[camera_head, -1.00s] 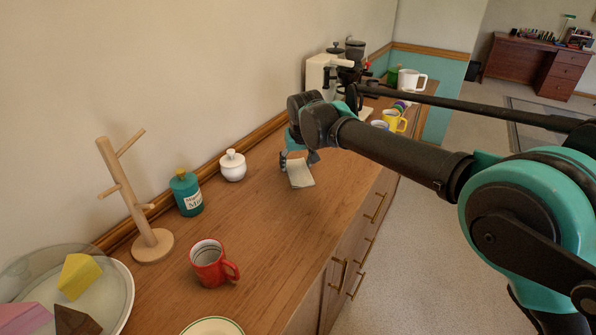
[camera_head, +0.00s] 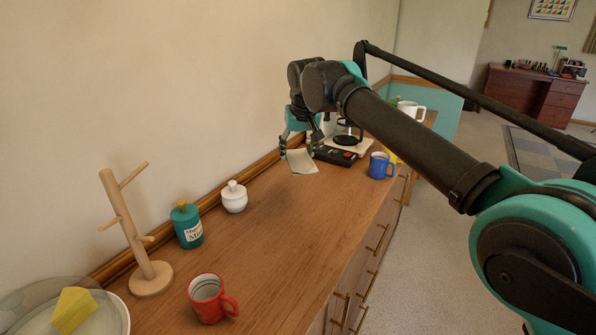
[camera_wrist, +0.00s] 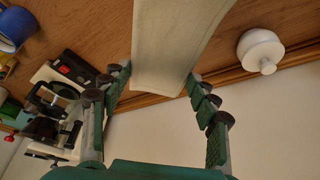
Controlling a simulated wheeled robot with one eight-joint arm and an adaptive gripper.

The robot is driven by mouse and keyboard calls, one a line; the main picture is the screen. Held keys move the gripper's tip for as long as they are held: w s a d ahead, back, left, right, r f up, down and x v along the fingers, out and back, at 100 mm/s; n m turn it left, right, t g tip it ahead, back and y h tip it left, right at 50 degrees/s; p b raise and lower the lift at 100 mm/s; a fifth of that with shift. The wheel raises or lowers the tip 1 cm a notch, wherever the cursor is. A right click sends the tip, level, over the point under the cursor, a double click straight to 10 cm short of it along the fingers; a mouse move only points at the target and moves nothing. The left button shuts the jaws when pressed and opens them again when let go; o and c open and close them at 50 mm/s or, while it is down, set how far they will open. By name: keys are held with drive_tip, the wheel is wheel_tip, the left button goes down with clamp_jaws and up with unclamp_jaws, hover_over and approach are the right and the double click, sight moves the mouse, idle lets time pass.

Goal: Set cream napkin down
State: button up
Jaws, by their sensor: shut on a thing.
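The cream napkin (camera_head: 302,161) hangs from my gripper (camera_head: 302,146) above the wooden cabinet top in the head view. My gripper is shut on the napkin. In the wrist view the napkin (camera_wrist: 178,42) lies between the two fingers of my gripper (camera_wrist: 158,82), with the wooden top behind it. In the head view, the napkin looks raised off the wood, but the exact gap is hard to judge.
A white lidded jar (camera_head: 234,198), teal bottle (camera_head: 187,224), wooden mug tree (camera_head: 138,235) and red mug (camera_head: 209,298) stand on the wooden top (camera_head: 270,240). A blue mug (camera_head: 380,166) and a coffee machine (camera_head: 342,146) stand beyond the napkin. The middle of the top is clear.

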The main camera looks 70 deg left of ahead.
sight(298, 154)
drive_tip(key=shift+r, duration=2.55)
